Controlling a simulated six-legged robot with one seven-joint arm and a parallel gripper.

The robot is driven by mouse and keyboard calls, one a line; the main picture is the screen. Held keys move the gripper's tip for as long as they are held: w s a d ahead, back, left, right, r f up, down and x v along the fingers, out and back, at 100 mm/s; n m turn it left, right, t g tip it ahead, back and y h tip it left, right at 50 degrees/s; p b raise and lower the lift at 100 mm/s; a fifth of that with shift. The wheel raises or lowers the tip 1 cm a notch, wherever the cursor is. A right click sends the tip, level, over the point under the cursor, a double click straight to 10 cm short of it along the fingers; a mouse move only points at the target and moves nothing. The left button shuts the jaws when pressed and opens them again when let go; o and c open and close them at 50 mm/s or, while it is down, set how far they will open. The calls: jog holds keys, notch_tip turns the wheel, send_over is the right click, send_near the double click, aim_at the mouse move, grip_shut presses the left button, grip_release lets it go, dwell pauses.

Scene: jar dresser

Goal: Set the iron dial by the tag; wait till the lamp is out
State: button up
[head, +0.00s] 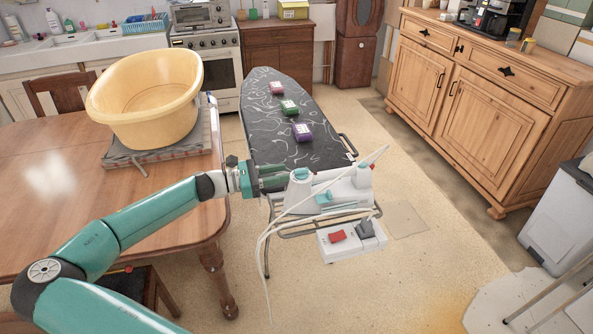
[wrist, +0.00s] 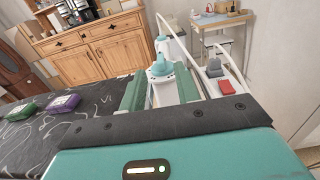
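The white and teal iron (head: 345,190) rests at the near end of the ironing board (head: 262,120). A teal knob (head: 299,174), which looks like its dial, tops a white round part on its left. My gripper (head: 276,178) reaches toward this knob from the left. In the wrist view the knob (wrist: 160,68) lies between the two green fingers, which stand apart; I cannot tell whether they touch it. Pink (head: 277,88), green (head: 289,107) and purple (head: 302,132) folded bundles with white labels lie on the board. The label marks are too small to read. I cannot make out a lit lamp.
A white socket box (head: 352,240) with a red switch (head: 338,236) and grey plug hangs by the board's near end. A pale cord loops down in front. A wooden table (head: 60,200) with a yellow basin (head: 150,105) is left. Floor is clear toward the dresser (head: 480,100).

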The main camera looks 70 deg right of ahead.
aim_at(297, 170)
jog(key=x, duration=0.5)
jog(key=shift+s+d, duration=0.15)
jog(key=shift+s, duration=0.15)
grip_shut()
